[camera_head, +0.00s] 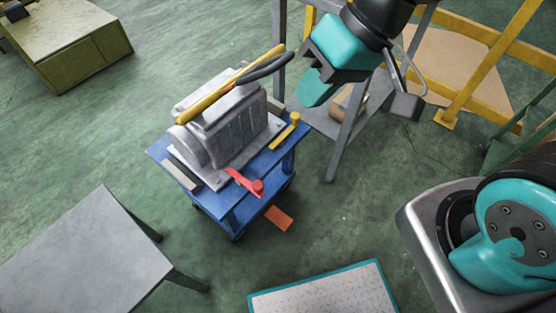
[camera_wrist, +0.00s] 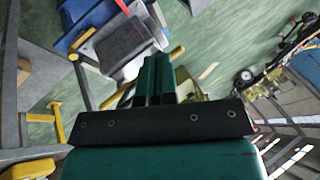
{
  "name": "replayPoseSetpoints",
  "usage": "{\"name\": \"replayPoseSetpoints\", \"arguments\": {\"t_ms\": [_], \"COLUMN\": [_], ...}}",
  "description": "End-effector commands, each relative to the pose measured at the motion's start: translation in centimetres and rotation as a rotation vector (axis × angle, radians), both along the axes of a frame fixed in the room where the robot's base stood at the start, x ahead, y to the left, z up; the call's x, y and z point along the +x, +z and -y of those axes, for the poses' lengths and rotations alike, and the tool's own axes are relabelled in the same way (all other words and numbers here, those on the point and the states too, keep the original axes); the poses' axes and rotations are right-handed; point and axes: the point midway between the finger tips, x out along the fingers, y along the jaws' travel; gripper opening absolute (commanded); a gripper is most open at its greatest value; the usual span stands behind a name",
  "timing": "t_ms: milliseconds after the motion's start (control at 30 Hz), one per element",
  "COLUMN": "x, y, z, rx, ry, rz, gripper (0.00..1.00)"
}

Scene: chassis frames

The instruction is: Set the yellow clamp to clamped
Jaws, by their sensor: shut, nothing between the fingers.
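The yellow clamp (camera_head: 284,134) sits near the right edge of the blue cart (camera_head: 237,208). Its bar lies along that edge, beside the base of a grey metal housing (camera_head: 226,122), with a round knob at its far end. It looks swung aside from the housing's flange, though contact is hard to judge. In the wrist view a yellow knob (camera_wrist: 73,57), probably this clamp's, shows at the cart's edge. My gripper (camera_head: 312,94) is shut and empty, in the air above and right of the clamp, apart from it. Its closed fingers (camera_wrist: 154,66) partly cover the housing in the wrist view.
A red clamp (camera_head: 245,182) points toward the housing at the cart's near side. A grey stand (camera_head: 336,145) is behind right; a grey table (camera_head: 85,255) is front left.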

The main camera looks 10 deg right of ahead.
Motion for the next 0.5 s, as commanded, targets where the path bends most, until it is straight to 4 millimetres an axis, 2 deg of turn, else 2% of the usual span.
{"name": "replayPoseSetpoints", "arguments": {"t_ms": [33, 100, 167, 200, 300, 400, 500], "x": [1.8, 4.3, 6.3, 7.5, 10.1, 11.6, 12.3], "y": [-6.3, -11.6, -16.1, -19.1, -26.1, -32.1, -36.4], "z": [-0.1, -0.3, 0.0, 0.4, 1.9, 3.8, 5.5], "rx": [0.050, 0.128, 0.192, 0.232, 0.313, 0.370, 0.402], "ry": [-0.089, -0.228, -0.358, -0.450, -0.675, -0.880, -1.038], "rz": [-0.036, -0.061, -0.079, -0.093, -0.117, -0.133, -0.139], "gripper": [0.00, 0.00, 0.00, 0.00, 0.00, 0.00, 0.00]}}
